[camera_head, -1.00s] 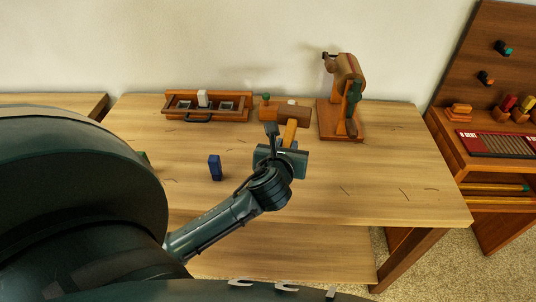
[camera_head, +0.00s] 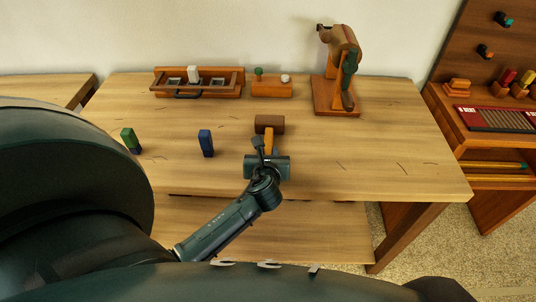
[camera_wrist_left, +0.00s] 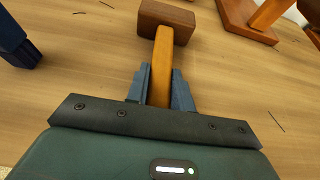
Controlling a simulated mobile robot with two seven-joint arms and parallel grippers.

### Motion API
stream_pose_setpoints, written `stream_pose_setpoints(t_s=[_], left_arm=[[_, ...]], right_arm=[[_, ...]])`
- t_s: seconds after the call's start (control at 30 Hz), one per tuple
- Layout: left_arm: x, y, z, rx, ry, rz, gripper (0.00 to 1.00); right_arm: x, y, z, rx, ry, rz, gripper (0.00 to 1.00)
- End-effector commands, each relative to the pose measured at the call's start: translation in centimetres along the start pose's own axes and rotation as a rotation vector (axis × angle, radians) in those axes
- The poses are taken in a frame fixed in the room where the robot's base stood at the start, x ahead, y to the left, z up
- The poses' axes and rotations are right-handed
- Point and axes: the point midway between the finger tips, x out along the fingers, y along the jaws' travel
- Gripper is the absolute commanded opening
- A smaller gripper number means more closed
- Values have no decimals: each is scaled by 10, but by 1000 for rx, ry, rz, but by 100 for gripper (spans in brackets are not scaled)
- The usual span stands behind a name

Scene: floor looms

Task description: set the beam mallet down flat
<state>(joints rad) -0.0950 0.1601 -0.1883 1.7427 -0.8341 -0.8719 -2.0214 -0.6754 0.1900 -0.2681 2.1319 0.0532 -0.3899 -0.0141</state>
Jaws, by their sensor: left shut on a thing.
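The beam mallet (camera_head: 269,124) has a dark brown block head and a lighter orange-brown handle. My left gripper (camera_head: 268,152) is shut on its handle, over the front middle of the workbench (camera_head: 330,160). In the left wrist view, the gripper's fingers (camera_wrist_left: 161,88) clasp the handle from both sides, and the mallet head (camera_wrist_left: 166,22) points away from the gripper. The mallet is close to the bench top; I cannot tell whether it touches it. My right gripper is not in view.
A blue block (camera_head: 206,143) and a green block (camera_head: 130,140) stand left of the mallet. At the back are a wooden tray (camera_head: 157,88), a small wooden block with knobs (camera_head: 271,90) and a wooden stand (camera_head: 337,100). Bench to the right is clear.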

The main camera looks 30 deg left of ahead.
Motion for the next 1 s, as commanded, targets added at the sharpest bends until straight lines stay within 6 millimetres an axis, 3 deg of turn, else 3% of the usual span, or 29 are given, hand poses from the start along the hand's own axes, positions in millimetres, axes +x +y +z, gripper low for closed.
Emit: stream_pose_setpoints(t_s=[0.3, 0.33, 0.57, 0.87, 1.0], left_arm=[[1, 0, -1, 0, -4, -1, 0], [1, 0, -1, 0, -2, -1, 25], [1, 0, -1, -1, -2, -1, 44], [0, 0, 2, -1, -2, -1, 45], [-16, -1, 2, 0, -1, -3, 45]], right_arm=[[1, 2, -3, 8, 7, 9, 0], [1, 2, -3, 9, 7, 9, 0], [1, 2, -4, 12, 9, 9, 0], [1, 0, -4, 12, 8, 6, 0], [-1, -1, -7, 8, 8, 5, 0]])
